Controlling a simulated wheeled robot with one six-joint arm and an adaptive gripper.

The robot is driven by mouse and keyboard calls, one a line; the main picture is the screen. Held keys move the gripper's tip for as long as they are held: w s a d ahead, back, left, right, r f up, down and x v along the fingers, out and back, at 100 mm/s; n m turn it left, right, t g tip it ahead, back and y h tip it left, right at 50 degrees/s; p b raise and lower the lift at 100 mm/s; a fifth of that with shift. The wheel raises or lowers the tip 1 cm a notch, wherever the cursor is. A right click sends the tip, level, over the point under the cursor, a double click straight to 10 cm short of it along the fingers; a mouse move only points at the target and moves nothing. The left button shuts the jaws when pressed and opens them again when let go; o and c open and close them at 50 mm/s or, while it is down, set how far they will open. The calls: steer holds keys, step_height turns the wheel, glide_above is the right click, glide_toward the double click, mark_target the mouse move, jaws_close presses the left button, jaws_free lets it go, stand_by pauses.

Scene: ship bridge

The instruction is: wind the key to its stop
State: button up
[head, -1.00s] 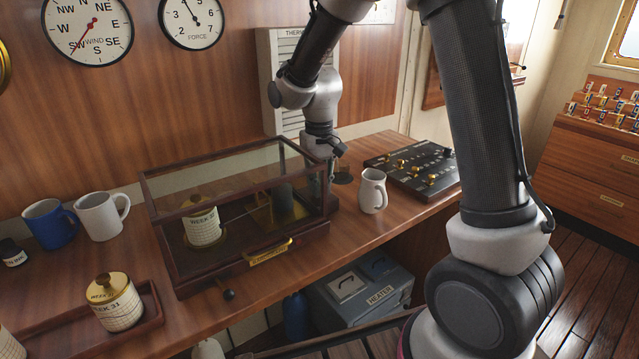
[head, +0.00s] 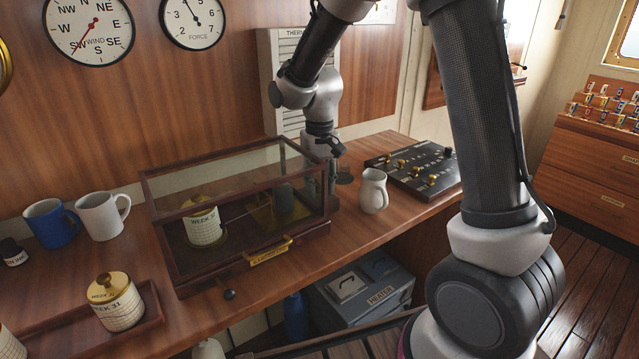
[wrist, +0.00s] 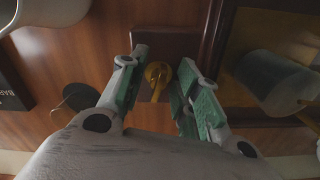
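A brass key (wrist: 157,76) shows in the wrist view, on a dark wooden block at the end of the glass case (head: 240,179). My gripper (wrist: 158,72) has its two green-padded fingers on either side of the key. They stand apart, with a narrow gap showing by the key, so it looks open around it. In the head view my gripper (head: 322,178) points down at the case's right end. The key is hidden there, and the fingers are hard to make out. A paper drum marked WEEK (head: 204,228) stands inside the case.
A white mug (head: 373,191) and a dark switch panel (head: 415,164) stand right of the case. A small dark disc (wrist: 77,97) is close to my gripper. Two mugs, blue (head: 50,225) and white (head: 101,215), and a tray with a drum (head: 117,303) are left.

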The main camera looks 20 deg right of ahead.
steer(key=shift+r, duration=0.1)
step_height(320, 180, up, 12)
stand_by(0.5)
steer(key=f, duration=0.2)
steer(key=w+f, duration=0.1)
steer(key=f, duration=0.1)
steer(key=shift+w+f, duration=0.2)
steer(key=shift+f, duration=0.2)
step_height(320, 180, down, 8)
steer(key=shift+r, duration=0.2)
jaws_close()
